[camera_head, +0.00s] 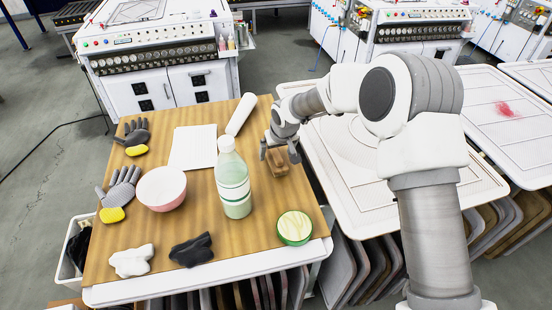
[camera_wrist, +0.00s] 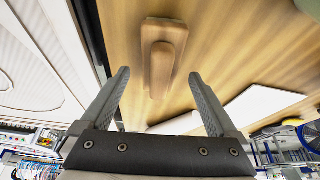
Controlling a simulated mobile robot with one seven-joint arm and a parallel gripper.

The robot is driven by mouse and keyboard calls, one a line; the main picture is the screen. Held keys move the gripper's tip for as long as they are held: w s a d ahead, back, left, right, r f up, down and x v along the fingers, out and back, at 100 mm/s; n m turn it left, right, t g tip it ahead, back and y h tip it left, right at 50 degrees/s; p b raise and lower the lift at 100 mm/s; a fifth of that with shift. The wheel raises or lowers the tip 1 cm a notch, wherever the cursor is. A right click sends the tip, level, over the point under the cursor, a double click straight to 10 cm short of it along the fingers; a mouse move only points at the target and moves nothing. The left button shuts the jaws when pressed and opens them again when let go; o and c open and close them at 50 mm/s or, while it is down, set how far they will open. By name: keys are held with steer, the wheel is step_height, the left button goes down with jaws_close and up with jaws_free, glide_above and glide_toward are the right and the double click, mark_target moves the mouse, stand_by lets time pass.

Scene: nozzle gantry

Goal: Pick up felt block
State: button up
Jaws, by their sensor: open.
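The felt block (camera_head: 277,163) is a small brown block lying on the wooden table top near its right edge. It also shows in the wrist view (camera_wrist: 163,50), with a narrower raised part along its middle. My gripper (camera_head: 281,153) is open above the block, pointing down. In the wrist view my two fingers (camera_wrist: 158,76) are spread apart and empty, with the block beyond the tips and roughly centred between them. I see no contact with the block. In the head view my gripper hides part of the block.
A bottle (camera_head: 232,180) stands left of the block, with a white roll (camera_head: 241,114) behind it. A round green-rimmed tin (camera_head: 295,227) is in front. A pink bowl (camera_head: 161,188), gloves (camera_head: 119,193), paper (camera_head: 193,147) and cloths (camera_head: 191,250) lie farther left. A white-framed screen (camera_head: 360,170) adjoins the right.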

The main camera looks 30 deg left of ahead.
steer(key=shift+w+a+f, duration=0.2)
steer(key=shift+f, duration=0.35)
jaws_close()
